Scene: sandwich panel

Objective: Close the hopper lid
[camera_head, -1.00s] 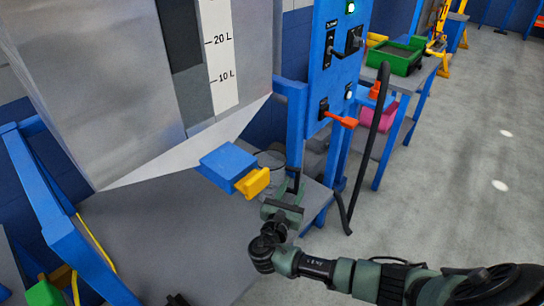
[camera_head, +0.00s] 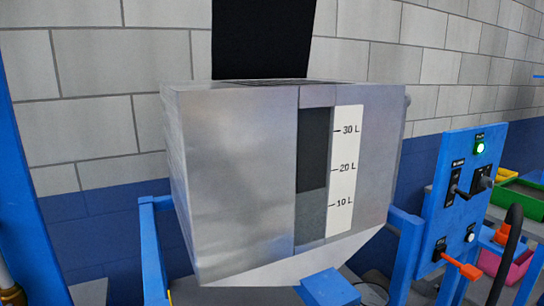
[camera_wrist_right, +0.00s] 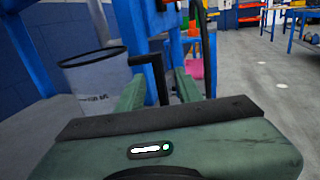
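The hopper (camera_head: 235,170) is a grey metal box in the middle of the head view. Its lid (camera_head: 262,40) is a black panel standing upright, open, at the back of the hopper top; its upper end is cut off by the frame. A dark level window and a white scale (camera_head: 345,160) marked 10 L to 30 L run down the front. My right gripper (camera_wrist_right: 170,65) shows only in the right wrist view, with its two fingers apart and nothing between them. The hopper and lid are not recognisable there. My left gripper is in neither view.
A blue control panel (camera_head: 461,200) with a green light, switches and an orange handle stands right of the hopper. A blue block (camera_head: 328,288) sits below the hopper. A grey bucket (camera_wrist_right: 96,78) is left of the right gripper. A brick wall stands behind.

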